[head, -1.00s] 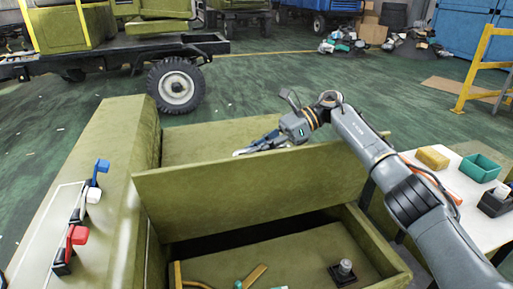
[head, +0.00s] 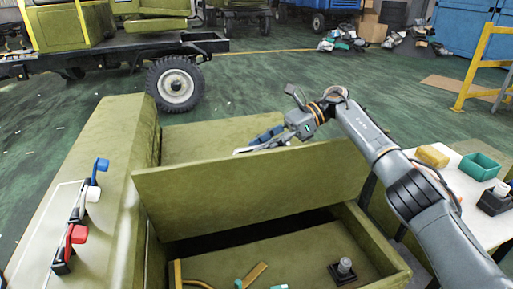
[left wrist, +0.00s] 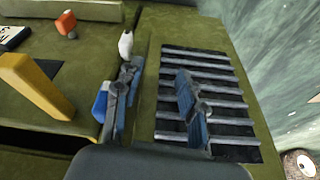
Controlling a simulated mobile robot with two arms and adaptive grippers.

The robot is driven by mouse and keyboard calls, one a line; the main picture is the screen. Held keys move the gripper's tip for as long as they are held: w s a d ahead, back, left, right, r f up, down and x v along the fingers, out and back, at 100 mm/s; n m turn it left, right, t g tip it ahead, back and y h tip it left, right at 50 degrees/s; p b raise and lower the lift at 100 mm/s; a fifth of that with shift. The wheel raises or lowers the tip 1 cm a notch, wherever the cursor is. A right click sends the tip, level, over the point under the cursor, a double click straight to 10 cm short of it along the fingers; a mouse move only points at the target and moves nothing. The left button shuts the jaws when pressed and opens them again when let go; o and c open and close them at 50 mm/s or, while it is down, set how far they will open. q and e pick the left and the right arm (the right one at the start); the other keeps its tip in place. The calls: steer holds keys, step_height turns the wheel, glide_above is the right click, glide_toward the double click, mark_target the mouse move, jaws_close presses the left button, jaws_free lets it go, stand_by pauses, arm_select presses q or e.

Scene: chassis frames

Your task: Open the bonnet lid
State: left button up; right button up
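The bonnet lid (head: 260,185) is an olive-green panel standing tilted up across the engine bay in the head view, with a dark gap below it. The bay's interior (head: 295,258) shows in front of the lid. My right gripper (head: 256,144) is behind the lid, close to its top edge. The lid partly hides its fingers, so contact and finger gap are unclear. My left gripper (left wrist: 158,72) shows in the left wrist view, with its two blue-padded fingers apart and nothing between them. It is over the green body beside a barred grille (left wrist: 210,95).
Red (head: 76,236) and blue (head: 101,166) handled levers stand on the left panel. A white table (head: 478,218) at the right holds a green bin (head: 480,167) and a yellow block (head: 433,155). A yellow rail (head: 477,68) stands behind it.

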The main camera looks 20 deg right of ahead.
steer(key=v, duration=0.5)
steer(key=shift+d+r, duration=0.15)
steer(key=shift+d, duration=0.15)
